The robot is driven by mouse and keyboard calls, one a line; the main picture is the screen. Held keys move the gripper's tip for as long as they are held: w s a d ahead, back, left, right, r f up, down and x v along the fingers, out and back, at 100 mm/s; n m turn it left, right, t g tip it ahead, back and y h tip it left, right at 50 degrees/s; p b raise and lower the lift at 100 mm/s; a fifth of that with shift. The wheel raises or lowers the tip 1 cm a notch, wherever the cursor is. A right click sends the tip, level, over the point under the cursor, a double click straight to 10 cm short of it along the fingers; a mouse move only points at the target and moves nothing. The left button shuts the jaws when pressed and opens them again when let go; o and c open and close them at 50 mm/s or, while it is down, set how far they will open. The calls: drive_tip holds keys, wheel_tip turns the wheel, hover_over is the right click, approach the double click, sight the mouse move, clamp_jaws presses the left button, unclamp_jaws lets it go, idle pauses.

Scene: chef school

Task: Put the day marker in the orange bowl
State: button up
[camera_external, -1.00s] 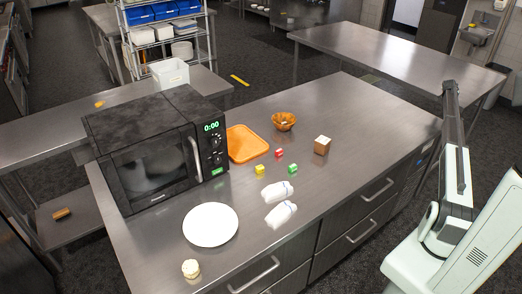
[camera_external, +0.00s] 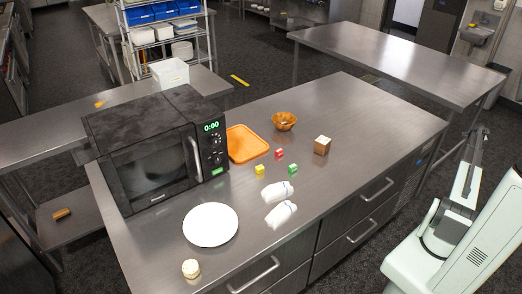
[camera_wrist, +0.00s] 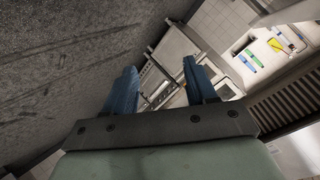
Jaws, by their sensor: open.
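The orange-brown bowl (camera_external: 284,122) stands near the back of the steel counter, with something pale inside. I cannot tell for certain which thing is the day marker. Small coloured blocks with pale markings lie in front of the bowl: a yellow one (camera_external: 260,170), a red one (camera_external: 279,153) and a green one (camera_external: 293,169). My gripper (camera_wrist: 160,72) shows two blue fingers spread apart with nothing between them. It is off the counter's right side, away from the bowl and blocks, and the wrist view shows the floor and distant furniture.
An orange tray (camera_external: 246,145) lies beside a black microwave (camera_external: 155,150). A brown box (camera_external: 322,145) stands right of the blocks. Two white bottle-like things (camera_external: 279,195) (camera_external: 281,213) and a white plate (camera_external: 210,225) are nearer the front. The counter's right end (camera_external: 390,125) is clear.

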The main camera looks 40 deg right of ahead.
drive_tip(key=w+a+f+n+g+y, duration=0.1)
drive_tip(key=w+a+f+n+y, duration=0.15)
drive_tip(key=a+f, duration=0.85)
drive_tip(key=w+a+f+n+y, duration=0.2)
drive_tip(key=w+a+f+n, duration=0.1)
drive_tip(key=a+f, duration=0.85)
drive_tip(key=s+a+f+n+g+y, duration=0.1)
drive_tip(key=a+f+n, duration=0.1)
drive_tip(key=a+f, duration=0.6)
drive_tip(key=a+f+n+g+y, duration=0.1)
drive_tip(key=a+f+n+y, duration=0.2)
drive_tip(key=a, duration=0.9)
drive_tip(key=a+f+n+y, duration=0.1)
drive_tip(key=a+f+n, duration=0.15)
drive_tip(key=a, duration=0.95)
drive_tip(key=w+a+f+n+g, duration=0.15)
drive_tip(key=a+n, duration=0.25)
drive_tip(key=a, duration=0.9)
drive_tip(key=s+a+f+n+y, duration=0.1)
drive_tip(key=a+f+n, duration=0.2)
drive_tip(key=a, duration=0.9)
drive_tip(key=s+a+r+n, duration=0.1)
drive_tip(key=s+a+n, duration=0.1)
drive_tip(key=a, duration=0.8)
drive_tip(key=s+a+r+n+g+y, duration=0.1)
drive_tip(key=s+a+n, duration=0.2)
drive_tip(key=a, duration=0.7)
drive_tip(key=n, duration=0.2)
drive_tip(key=shift+s+a+r+n, duration=0.3)
drive_tip(key=shift+r, duration=0.1)
